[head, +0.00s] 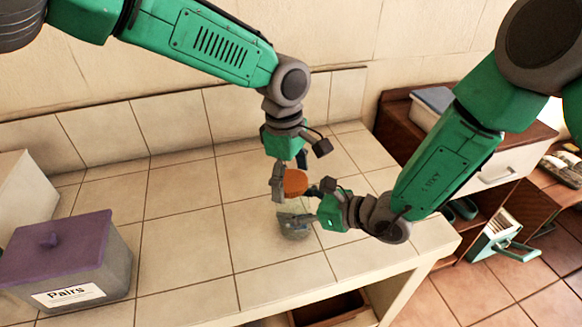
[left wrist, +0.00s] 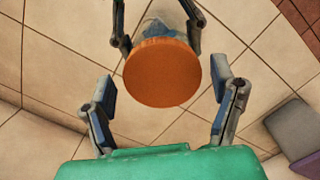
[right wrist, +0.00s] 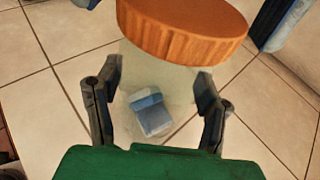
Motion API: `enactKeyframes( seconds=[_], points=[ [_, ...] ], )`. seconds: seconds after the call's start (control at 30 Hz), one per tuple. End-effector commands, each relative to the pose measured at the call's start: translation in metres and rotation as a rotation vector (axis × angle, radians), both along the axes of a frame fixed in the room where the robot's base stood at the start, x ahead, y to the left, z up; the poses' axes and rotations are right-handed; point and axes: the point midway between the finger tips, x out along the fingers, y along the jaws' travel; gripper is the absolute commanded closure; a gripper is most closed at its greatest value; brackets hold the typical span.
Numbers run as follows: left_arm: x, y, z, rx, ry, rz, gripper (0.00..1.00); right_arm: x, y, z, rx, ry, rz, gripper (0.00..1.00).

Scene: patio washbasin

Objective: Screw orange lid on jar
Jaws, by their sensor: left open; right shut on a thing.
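The orange lid (head: 295,182) sits at the top of the glass jar (head: 294,225), and whether it is threaded on cannot be told. My right gripper (head: 304,217) is shut on the jar from the right side; in the right wrist view its fingers (right wrist: 155,90) press both sides of the clear glass (right wrist: 180,85). A small blue-grey block shape (right wrist: 150,112) shows through the glass. My left gripper (head: 292,187) points down from above, open around the lid. In the left wrist view the round lid (left wrist: 162,72) lies beyond its spread fingers (left wrist: 160,95), with gaps on both sides.
A grey box with a purple lid (head: 72,262) stands at the counter's left. The tiled counter (head: 180,235) is clear between it and the jar. A wooden cabinet with a white drawer (head: 500,165) stands at the right, beyond the counter's edge.

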Motion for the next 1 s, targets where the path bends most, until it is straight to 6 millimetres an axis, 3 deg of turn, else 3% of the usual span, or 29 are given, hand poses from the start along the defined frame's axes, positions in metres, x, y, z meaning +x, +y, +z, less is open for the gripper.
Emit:
enactKeyframes(
  seconds=[0.23, 0.27, 0.4, 0.67, 0.87, 1.0],
  points=[
    [0.0002, -0.0003, -0.0008, 0.000, -0.001, 0.000, 0.21, -0.0039, -0.0008, -0.0056, -0.010, 0.012, 0.003, 1.00],
    [0.0002, -0.0003, -0.0008, 0.000, -0.001, 0.000, 0.28, -0.0038, -0.0009, -0.0057, -0.010, 0.012, 0.003, 1.00],
    [0.0003, -0.0005, -0.0007, 0.000, -0.001, 0.000, 0.74, -0.0038, -0.0010, -0.0057, -0.009, 0.012, 0.003, 1.00],
    [0.0009, -0.0014, -0.0005, -0.002, -0.006, -0.040, 0.75, -0.0039, -0.0011, -0.0056, -0.009, 0.011, 0.004, 1.00],
    [0.0014, -0.0013, -0.0004, -0.012, -0.034, -0.323, 0.75, -0.0040, -0.0008, -0.0055, -0.009, 0.011, 0.006, 1.00],
    [0.0014, -0.0014, -0.0002, -0.028, -0.058, -0.621, 0.75, -0.0042, -0.0005, -0.0054, -0.010, 0.010, 0.007, 1.00]
  ],
)
